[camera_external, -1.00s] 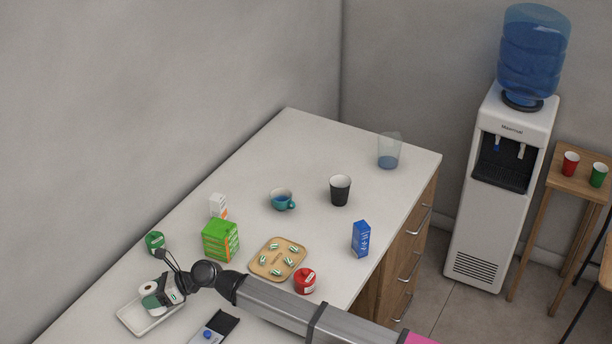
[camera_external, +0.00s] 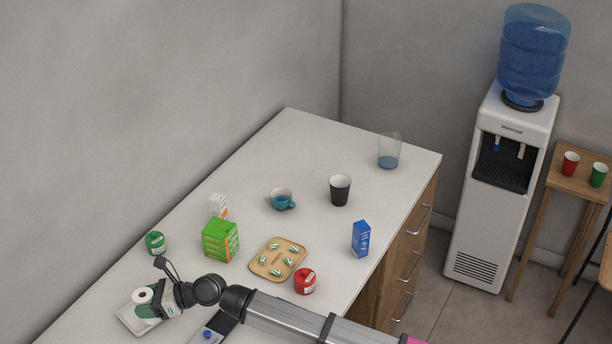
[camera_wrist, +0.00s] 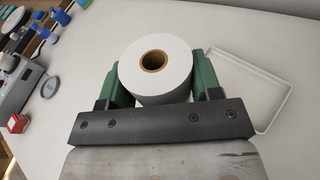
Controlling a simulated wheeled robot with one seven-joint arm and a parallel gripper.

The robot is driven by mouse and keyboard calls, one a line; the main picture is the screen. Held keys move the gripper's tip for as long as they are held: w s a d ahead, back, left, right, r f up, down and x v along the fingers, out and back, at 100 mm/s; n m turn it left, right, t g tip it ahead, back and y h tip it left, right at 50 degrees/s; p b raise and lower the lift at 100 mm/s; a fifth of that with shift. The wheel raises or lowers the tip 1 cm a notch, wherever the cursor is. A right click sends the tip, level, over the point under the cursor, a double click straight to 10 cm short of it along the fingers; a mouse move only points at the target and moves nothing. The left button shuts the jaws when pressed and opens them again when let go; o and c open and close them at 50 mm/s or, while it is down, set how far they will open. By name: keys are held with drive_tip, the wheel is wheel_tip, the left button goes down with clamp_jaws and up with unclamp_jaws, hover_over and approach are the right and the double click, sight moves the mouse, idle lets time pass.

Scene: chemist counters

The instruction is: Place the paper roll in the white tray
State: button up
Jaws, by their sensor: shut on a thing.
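The paper roll (camera_wrist: 160,70) is white with a brown core, and it stands upright between my fingers in the wrist view. In the external view the roll (camera_external: 143,295) shows at the lower left, at the white tray (camera_external: 130,324). My gripper (camera_external: 150,303) is shut on the roll, with a green finger on each side of it. In the wrist view the white tray (camera_wrist: 270,108) shows to the right of and behind the roll. Whether the roll touches the tray floor is hidden by my gripper.
A green-lidded jar (camera_external: 155,243) stands behind the tray. A green box (camera_external: 220,240), a wooden tray of small packets (camera_external: 262,271) and a red jar (camera_external: 305,281) stand to the right. A dark scale-like device (camera_external: 220,323) lies near my arm.

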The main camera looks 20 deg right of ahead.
drive_tip(key=shift+w+f+t+y, duration=0.15)
drive_tip(key=shift+w+t+y, duration=0.15)
drive_tip(key=shift+w+t, duration=0.45)
drive_tip(key=shift+t, duration=0.25)
drive_tip(key=w+f, duration=0.2)
drive_tip(key=w, duration=0.2)
drive_tip(key=w+f, duration=0.2)
drive_tip(key=w, duration=0.1)
drive_tip(key=w+d+f, duration=0.1)
drive_tip(key=w+f, duration=0.2)
drive_tip(key=w, duration=0.1)
drive_tip(key=shift+w, duration=0.35)
drive_tip(key=shift+f, duration=1.95)
drive_tip(key=shift+f, duration=0.15)
drive_tip(key=o, duration=1)
drive_tip(key=shift+o, duration=0.2)
